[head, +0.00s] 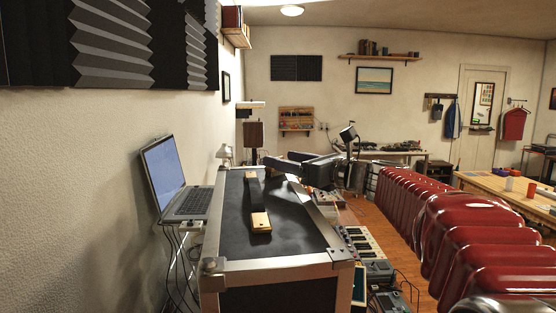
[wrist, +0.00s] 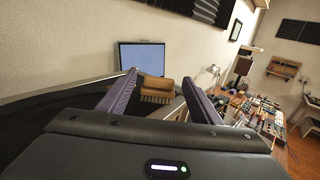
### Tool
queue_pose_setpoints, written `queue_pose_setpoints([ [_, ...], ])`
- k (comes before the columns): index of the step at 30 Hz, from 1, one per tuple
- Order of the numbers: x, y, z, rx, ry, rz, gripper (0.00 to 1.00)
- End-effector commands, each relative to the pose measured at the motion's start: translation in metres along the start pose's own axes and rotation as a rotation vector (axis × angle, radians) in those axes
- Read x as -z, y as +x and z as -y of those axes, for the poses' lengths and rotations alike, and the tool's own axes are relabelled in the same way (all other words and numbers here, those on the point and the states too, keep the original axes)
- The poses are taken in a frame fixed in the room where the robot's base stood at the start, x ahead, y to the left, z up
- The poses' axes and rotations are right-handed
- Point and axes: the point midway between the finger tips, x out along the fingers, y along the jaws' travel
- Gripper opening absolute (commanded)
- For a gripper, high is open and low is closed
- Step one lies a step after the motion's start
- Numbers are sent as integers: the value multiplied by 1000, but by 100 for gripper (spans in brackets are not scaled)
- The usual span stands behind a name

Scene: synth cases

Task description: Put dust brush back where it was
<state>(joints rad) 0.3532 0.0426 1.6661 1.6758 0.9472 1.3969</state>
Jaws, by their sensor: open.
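The dust brush (head: 260,221) lies on top of a black case (head: 295,236) in the head view, with its pale wooden block toward me and a dark strip running away behind it. In the wrist view the brush (wrist: 157,88) shows as a brown block with paler bristles, seen between my two fingers. My gripper (head: 272,168) reaches in from the right over the far part of the case. In the wrist view my gripper (wrist: 160,80) has its fingers spread wide, with no visible contact with the brush.
An open laptop (head: 170,180) stands left of the case, by the wall. A small keyboard (head: 365,245) and other gear lie to the right of the case. The case top in front of the brush is clear.

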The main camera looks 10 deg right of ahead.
Motion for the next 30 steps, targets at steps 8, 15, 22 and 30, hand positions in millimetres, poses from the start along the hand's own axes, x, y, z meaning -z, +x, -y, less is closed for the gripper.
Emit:
queue_pose_setpoints([
  [8,-1,-50,1,3,-2,1,59],
  [15,0,-80,1,2,0,1,59],
  [22,0,-87,0,-1,0,1,59],
  [30,0,-87,0,-2,0,1,59],
])
